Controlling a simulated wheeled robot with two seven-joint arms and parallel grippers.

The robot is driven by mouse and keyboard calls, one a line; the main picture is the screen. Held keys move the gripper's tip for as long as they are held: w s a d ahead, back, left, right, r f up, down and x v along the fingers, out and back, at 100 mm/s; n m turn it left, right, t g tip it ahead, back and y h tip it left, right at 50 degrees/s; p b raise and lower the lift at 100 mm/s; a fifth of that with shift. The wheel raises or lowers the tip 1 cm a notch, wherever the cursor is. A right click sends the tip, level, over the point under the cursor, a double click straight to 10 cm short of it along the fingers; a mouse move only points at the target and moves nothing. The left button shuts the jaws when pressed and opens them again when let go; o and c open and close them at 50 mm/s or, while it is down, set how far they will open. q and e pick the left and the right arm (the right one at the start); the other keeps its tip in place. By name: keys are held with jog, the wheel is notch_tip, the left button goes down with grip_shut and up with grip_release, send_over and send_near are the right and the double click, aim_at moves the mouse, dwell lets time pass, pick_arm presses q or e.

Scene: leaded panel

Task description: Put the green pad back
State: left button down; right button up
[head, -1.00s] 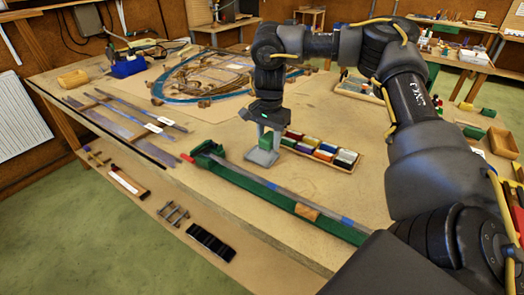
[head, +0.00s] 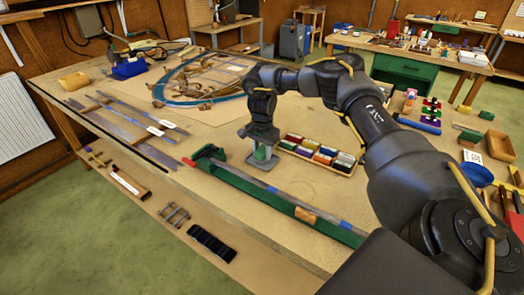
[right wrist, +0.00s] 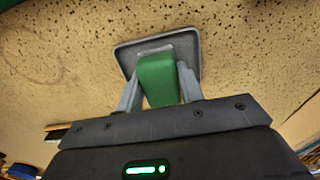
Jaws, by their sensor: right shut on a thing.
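The green pad (right wrist: 158,80) is a small block between the two grey fingers of my right gripper (right wrist: 159,90) in the right wrist view. The gripper is shut on it, and its far end is over a grey square plate with a raised rim (right wrist: 190,42). In the head view my right gripper (head: 263,154) points down at the same grey plate (head: 262,165), and little of the pad shows between the fingers. I cannot tell whether the pad touches the plate. My left gripper is not in view.
A wooden tray of coloured blocks (head: 316,159) stands just right of the gripper. A long green rail with a metal strip (head: 265,190) lies in front. The leaded panel (head: 205,80) lies behind, and metal strips (head: 125,115) lie to the left.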

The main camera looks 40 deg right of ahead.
aim_at(262, 149)
jog(key=shift+f, duration=0.4)
jog(key=o, duration=1.1)
jog(key=shift+f, duration=0.15)
notch_tip(262, 149, up, 12)
jog(key=b, duration=0.1)
jog(key=shift+r, duration=0.25)
